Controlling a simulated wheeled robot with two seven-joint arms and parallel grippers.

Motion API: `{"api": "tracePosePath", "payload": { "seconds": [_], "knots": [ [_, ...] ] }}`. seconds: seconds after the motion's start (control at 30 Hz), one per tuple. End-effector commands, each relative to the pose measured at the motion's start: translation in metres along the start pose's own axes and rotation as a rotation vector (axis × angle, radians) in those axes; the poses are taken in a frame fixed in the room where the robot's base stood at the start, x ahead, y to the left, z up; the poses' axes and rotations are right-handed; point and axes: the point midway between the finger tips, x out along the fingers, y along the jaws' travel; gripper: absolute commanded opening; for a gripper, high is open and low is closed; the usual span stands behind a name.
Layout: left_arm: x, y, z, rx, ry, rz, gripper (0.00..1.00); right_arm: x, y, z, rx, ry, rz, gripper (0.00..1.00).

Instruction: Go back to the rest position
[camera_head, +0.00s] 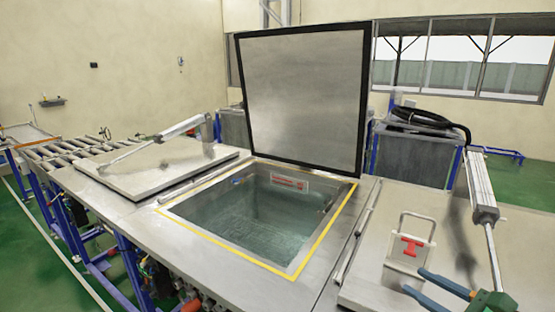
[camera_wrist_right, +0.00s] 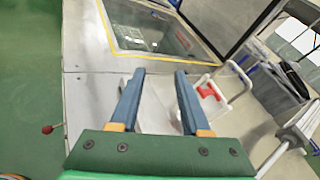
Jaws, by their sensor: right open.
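My right gripper (camera_head: 416,281) is at the lower right of the head view, with its two blue fingers apart and nothing between them. It also shows in the right wrist view (camera_wrist_right: 159,73), open over the metal top. A closed lid (camera_head: 385,264) with an upright handle (camera_head: 417,220) and a red T-shaped mark (camera_head: 408,246) lies near the fingers. The handle also shows in the wrist view (camera_wrist_right: 240,80), to the right of the fingers and apart from them. My left gripper is not in view.
A middle lid (camera_head: 305,95) stands open behind a water-filled tank (camera_head: 250,215) with a yellow border. A flat lid (camera_head: 155,168) lies to the left. A pneumatic cylinder (camera_head: 481,190) rises beside my right gripper. Green floor (camera_head: 25,250) is clear at left.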

Motion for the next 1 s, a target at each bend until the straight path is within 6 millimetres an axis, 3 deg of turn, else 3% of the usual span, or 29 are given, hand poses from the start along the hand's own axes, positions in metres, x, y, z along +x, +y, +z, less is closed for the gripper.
{"api": "tracePosePath", "payload": {
  "seconds": [0.17, 0.33, 0.5, 0.6, 0.73, 0.9, 1.0],
  "knots": [
    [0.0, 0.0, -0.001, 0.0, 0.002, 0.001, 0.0, 0.009, 0.057, -0.044, -0.323, 0.129, 0.132, 0.47],
    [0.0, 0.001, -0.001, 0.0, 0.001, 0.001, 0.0, 0.005, 0.132, -0.096, -0.793, 0.241, 0.361, 0.47],
    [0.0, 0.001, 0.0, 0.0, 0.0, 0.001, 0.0, -0.021, 0.208, -0.14, -1.374, 0.264, 0.689, 0.47],
    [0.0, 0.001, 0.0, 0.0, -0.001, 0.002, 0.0, -0.04, 0.239, -0.153, -1.665, 0.23, 0.872, 0.47],
    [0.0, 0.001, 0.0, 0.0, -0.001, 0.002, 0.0, -0.065, 0.264, -0.161, -1.965, 0.161, 1.088, 0.47],
    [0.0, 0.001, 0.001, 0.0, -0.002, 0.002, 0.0, -0.097, 0.282, -0.162, -2.248, 0.043, 1.356, 0.47],
    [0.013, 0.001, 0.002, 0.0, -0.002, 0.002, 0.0, -0.085, 0.295, -0.2, -2.251, 0.027, 1.397, 0.47]
  ]
}}
